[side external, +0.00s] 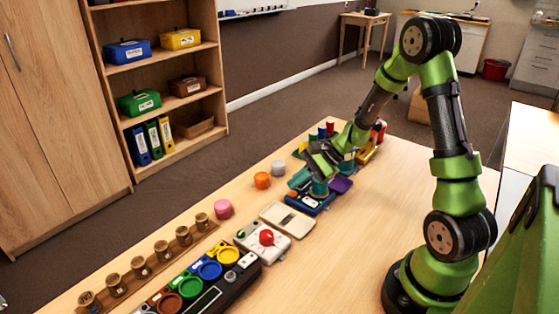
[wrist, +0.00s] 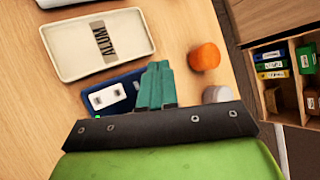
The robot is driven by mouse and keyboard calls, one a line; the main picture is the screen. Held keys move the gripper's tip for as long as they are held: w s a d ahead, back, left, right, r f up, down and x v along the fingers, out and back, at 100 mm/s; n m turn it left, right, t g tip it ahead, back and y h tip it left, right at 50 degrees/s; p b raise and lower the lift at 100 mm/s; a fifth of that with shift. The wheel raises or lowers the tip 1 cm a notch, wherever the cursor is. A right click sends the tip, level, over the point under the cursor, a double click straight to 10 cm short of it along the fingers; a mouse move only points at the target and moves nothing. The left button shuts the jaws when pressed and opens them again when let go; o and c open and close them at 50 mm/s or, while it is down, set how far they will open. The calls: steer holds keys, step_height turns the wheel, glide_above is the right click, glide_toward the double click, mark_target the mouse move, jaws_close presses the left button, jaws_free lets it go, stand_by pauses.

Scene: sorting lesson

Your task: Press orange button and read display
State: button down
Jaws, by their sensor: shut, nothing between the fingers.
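A blue device (side external: 310,204) lies on the table under my gripper (side external: 319,188). A small orange spot, likely the orange button (side external: 292,194), shows at its left end in the side view. In the wrist view my gripper's teal fingers (wrist: 156,78) are shut together and empty, over the device (wrist: 120,82). The device's white panel (wrist: 107,97) with dark marks shows left of the fingers; no reading is legible. The fingers hide the orange button in the wrist view. I cannot tell whether the fingertips touch the device.
An orange cylinder (wrist: 204,56) and a grey one (wrist: 217,95) stand near the device. A cream tray (wrist: 66,60) labelled ALUM lies beside it. A box with a red knob (side external: 266,238) and a pink cylinder (side external: 223,209) stand nearer. The table's right side is clear.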

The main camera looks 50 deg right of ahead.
steer(key=shift+f, duration=0.1)
stand_by(0.5)
steer(key=shift+f, duration=0.35)
steer(key=shift+f, duration=0.45)
stand_by(0.5)
steer(key=shift+r, duration=0.9)
steer(key=shift+r, duration=2.5)
